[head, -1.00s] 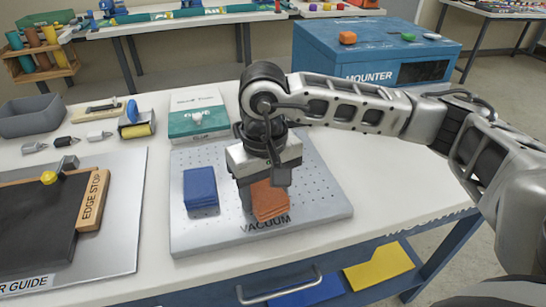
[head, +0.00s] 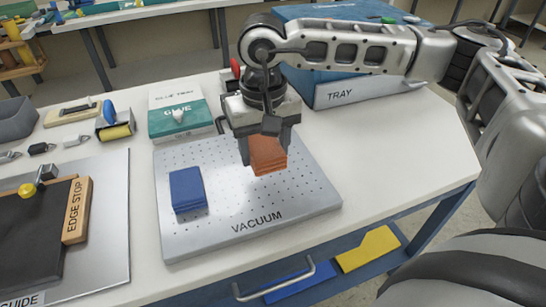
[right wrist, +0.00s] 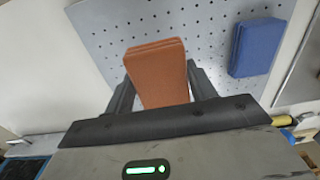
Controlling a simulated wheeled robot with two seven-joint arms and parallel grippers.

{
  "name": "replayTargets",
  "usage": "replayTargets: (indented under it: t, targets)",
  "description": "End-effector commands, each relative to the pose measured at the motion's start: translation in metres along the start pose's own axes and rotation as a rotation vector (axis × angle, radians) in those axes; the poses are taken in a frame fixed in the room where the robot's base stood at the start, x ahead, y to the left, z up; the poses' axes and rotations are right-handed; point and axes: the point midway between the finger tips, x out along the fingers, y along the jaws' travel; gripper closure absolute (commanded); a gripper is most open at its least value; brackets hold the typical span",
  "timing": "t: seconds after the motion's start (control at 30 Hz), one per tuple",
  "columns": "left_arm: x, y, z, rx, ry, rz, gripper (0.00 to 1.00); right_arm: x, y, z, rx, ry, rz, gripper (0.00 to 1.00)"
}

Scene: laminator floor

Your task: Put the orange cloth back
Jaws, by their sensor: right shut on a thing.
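The orange cloth (head: 268,155) is a folded stack held between the fingers of my right gripper (head: 268,150), which is shut on it. The cloth hangs over the perforated vacuum plate (head: 290,205) and appears raised above it. In the right wrist view the cloth (right wrist: 158,72) stands between the two dark fingers of the right gripper (right wrist: 160,85), with the plate (right wrist: 190,30) behind it. My left gripper is in neither view.
A folded blue cloth (head: 188,190) lies on the plate's left side. A drawer below holds a yellow cloth (head: 368,247). The table right of the plate is clear.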

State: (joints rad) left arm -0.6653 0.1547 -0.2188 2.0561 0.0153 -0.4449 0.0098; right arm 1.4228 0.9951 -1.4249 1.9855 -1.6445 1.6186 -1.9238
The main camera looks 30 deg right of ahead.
Motion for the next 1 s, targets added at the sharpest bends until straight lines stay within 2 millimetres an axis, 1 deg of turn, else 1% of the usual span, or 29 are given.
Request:
replayTargets:
  t: [0.03, 0.1, 0.27, 0.37, 0.53, 0.6, 0.83, 0.97, 1.0]
  targets:
    - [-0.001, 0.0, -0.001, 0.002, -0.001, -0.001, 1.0, 0.007, 0.006, -0.004, 0.005, -0.002, 0.001, 0.73]
    - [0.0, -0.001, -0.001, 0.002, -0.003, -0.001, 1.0, 0.015, 0.011, -0.007, 0.002, 0.0, 0.001, 0.73]
    - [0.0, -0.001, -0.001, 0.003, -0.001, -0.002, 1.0, 0.024, 0.017, -0.012, 0.001, 0.001, -0.001, 0.73]
    - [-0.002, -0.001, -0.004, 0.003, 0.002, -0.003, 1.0, 0.035, 0.024, -0.016, 0.002, 0.0, 0.002, 0.73]
    - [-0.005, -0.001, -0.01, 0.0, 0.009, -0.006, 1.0, 0.057, 0.022, -0.015, 0.0, 0.0, 0.001, 0.73]
    - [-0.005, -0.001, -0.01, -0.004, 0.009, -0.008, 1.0, 0.061, 0.022, -0.015, 0.0, 0.002, 0.0, 0.73]
    - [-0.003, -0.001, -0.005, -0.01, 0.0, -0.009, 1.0, 0.063, 0.022, -0.015, 0.001, 0.002, -0.001, 0.73]
    - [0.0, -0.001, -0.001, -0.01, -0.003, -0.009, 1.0, 0.068, 0.022, -0.015, 0.001, 0.002, -0.001, 0.73]
    - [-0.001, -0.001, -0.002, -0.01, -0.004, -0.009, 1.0, 0.066, 0.022, -0.015, 0.001, 0.002, -0.001, 0.36]
